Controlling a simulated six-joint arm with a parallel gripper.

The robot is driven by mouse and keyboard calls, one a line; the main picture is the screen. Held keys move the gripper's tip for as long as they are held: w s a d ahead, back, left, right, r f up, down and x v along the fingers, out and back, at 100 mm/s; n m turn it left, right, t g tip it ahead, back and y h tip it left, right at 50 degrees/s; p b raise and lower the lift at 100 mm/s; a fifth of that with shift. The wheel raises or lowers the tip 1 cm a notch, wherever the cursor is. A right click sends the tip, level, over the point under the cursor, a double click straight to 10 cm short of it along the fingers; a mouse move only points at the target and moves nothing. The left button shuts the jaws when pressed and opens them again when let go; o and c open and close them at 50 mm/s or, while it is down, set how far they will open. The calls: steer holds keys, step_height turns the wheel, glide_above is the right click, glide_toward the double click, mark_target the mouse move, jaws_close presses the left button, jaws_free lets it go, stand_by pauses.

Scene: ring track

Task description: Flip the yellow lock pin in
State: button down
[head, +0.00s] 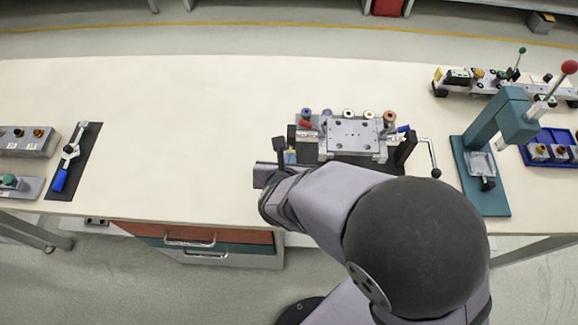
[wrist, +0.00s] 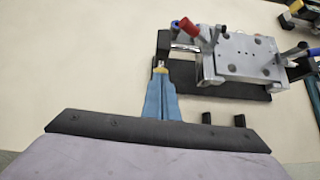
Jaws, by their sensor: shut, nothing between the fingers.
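A small yellow piece, which looks like the lock pin (wrist: 160,70), shows at the left edge of the fixture's black base (wrist: 236,92) in the wrist view. My gripper (wrist: 161,77) is shut and empty, its blue fingers pointing at this piece. Its tips overlap the piece in the picture; I cannot tell whether they touch it. In the head view my gripper (head: 290,158) is at the fixture's left end, partly hidden by my arm. The fixture carries a grey metal block (head: 350,136). Which way the pin is turned is too small to tell.
Red (wrist: 191,27) and blue-handled parts stand by the block's left side. A crank (head: 436,172) sticks out at the fixture's right. A teal press (head: 485,165) stands further right. A blue-handled lever (head: 60,180) lies far left. The table between is clear.

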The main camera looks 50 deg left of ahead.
steer(key=shift+s, duration=0.1)
steer(key=s+d+f+v, duration=0.1)
steer(key=v, duration=1.2)
steer(key=shift+f, duration=0.45)
steer(key=shift+s, duration=0.1)
